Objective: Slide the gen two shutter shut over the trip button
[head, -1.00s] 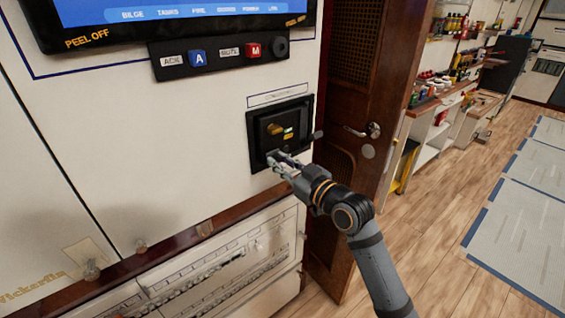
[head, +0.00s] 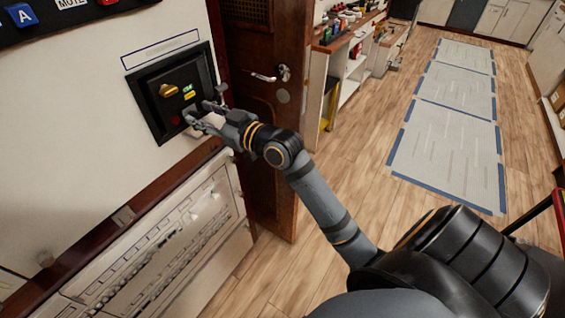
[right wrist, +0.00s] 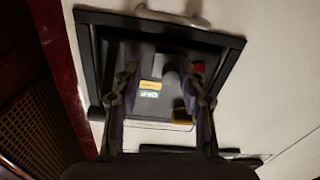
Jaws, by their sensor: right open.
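A black-framed panel (head: 147,104) is set in the white wall in the head view. My right gripper (head: 198,112) is open in front of the panel's lower right part. I cannot make out the shutter clearly, nor whether the fingers touch anything. My left gripper is out of view.
A lower panel with rows of small breakers (head: 160,245) lies below a dark red wooden rail (head: 125,215). A brown door (head: 262,130) with a metal handle stands just right of the panel. The wooden floor beyond is open, with pale mats (head: 450,130).

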